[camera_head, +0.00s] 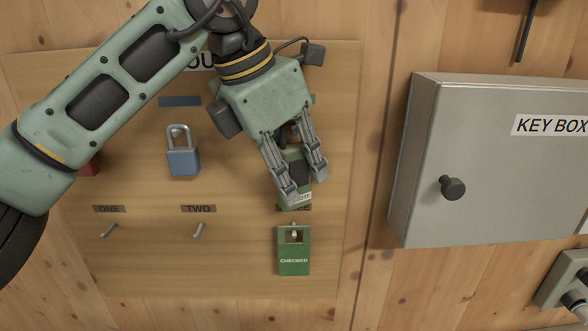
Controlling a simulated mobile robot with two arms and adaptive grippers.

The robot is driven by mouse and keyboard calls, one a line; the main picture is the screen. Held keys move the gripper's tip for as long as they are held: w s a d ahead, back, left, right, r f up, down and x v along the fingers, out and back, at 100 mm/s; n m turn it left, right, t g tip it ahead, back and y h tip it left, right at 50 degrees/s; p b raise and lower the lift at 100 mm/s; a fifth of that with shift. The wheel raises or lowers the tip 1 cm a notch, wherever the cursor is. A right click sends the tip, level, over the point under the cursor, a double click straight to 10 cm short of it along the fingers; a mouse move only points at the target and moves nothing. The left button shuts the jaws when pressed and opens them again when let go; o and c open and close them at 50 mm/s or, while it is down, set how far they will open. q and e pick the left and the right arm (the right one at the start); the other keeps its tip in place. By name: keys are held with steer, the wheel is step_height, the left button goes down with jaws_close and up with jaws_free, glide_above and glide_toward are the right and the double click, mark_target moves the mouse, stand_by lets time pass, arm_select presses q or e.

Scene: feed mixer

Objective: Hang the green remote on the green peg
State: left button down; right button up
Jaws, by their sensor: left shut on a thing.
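The green remote (296,172) is upright against the board, with a dark upper part and a white label near its lower end. My left gripper (305,188) comes from above and is shut on the remote, one finger along each side. Part of a green strip (313,99) shows at the right edge of the gripper body. The green peg is hidden behind the gripper, and I cannot tell whether the remote touches it. My right gripper is not in view.
A blue padlock (183,158) hangs left of the gripper under a blue strip (180,101). A green CHECKED tag (294,262) hangs just below the remote. Bare pegs (108,230) and (199,230) stick out below labels ONE and TWO. The grey key box (480,190) juts out at right.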

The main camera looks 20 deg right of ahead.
arm_select(q)
steer(key=shift+w+f, duration=0.2)
steer(key=shift+f, duration=0.05)
steer(key=c, duration=1.5)
jaws_free()
steer(key=shift+o, duration=0.2)
steer(key=shift+a, duration=0.1)
